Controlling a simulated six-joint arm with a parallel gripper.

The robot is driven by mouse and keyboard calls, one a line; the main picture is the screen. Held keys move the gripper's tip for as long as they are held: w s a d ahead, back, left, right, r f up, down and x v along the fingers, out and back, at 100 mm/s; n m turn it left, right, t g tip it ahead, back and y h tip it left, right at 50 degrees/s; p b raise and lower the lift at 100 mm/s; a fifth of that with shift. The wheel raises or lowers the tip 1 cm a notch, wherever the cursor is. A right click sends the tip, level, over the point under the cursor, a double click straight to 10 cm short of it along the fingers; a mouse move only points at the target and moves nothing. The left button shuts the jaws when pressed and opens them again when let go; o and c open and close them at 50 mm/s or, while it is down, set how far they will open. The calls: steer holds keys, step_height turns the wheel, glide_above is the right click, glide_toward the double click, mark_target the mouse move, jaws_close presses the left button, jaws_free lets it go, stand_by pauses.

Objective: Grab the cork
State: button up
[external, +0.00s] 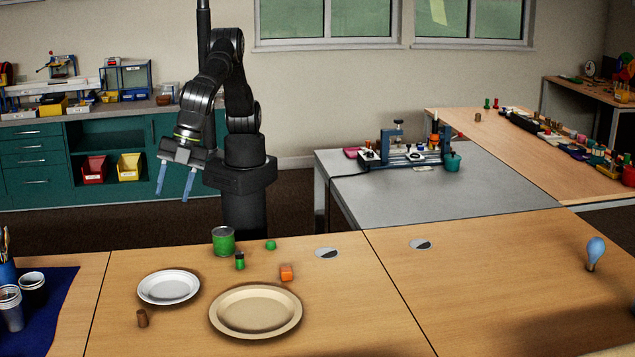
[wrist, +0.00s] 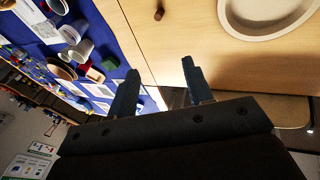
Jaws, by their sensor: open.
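The cork (external: 142,318) is a small brown cylinder. It stands upright on the wooden table, at the front left, just below the white plate (external: 168,299). In the wrist view a small brown piece that looks like the cork (wrist: 159,14) is near the top edge, beyond the fingertips. My gripper (external: 173,198) is open and empty, high behind the table's far edge and well apart from the cork. Its two fingers also show spread in the wrist view (wrist: 160,70).
A tan plate (external: 214,318) lies right of the cork. Cups (external: 11,308) stand on a blue cloth (external: 58,300) at left.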

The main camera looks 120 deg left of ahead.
steer(key=s+d+f+m+t, duration=0.1)
steer(key=s+d+f+m, duration=0.2)
steer(key=f, duration=0.4)
steer(key=s+d+f+m+t, duration=0.1)
steer(key=d+f+m, duration=0.25)
steer(key=f, duration=0.35)
glide_toward(144, 312)
steer(key=shift+m, duration=0.25)
steer(key=x, duration=0.4)
steer(key=shift+s+a+f, duration=0.2)
steer(key=shift+s+f, duration=0.05)
steer(key=shift+f, duration=0.05)
steer(key=shift+s+x, duration=0.2)
steer(key=shift+x, duration=2.8)
jaws_close()
